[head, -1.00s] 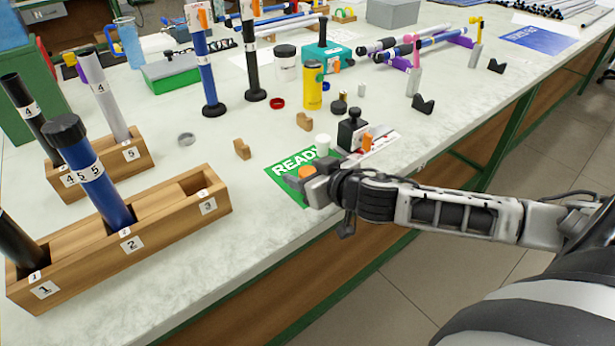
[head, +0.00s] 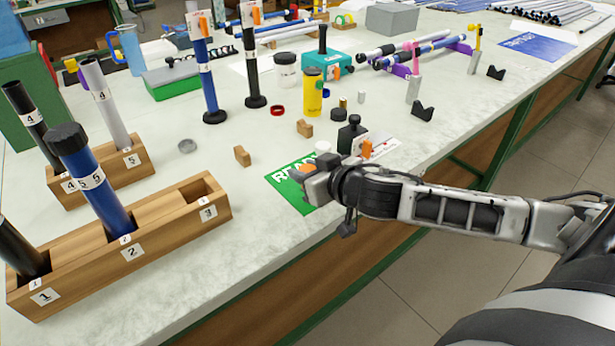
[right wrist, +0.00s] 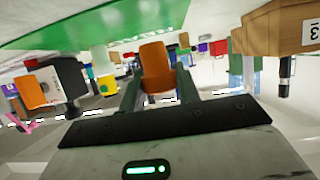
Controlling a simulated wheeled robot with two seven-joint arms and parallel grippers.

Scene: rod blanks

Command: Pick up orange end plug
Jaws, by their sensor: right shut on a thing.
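My right gripper (head: 311,177) is shut on the orange end plug (head: 307,168), over the green READY mat (head: 286,188) near the table's front edge. In the right wrist view the orange plug (right wrist: 155,67) sits between the two fingers, with the mat (right wrist: 100,22) across the top of the tilted picture. The plug appears a little above the mat. In the head view the gripper hides part of the plug and of the mat. My left gripper is not in view.
A white plug (head: 322,148) and a black stamp-like object (head: 352,135) stand just behind the gripper. A wooden block (head: 242,156) is left of the mat. A slotted wooden rack (head: 165,215) with rods stands at left. Bare table lies between rack and mat.

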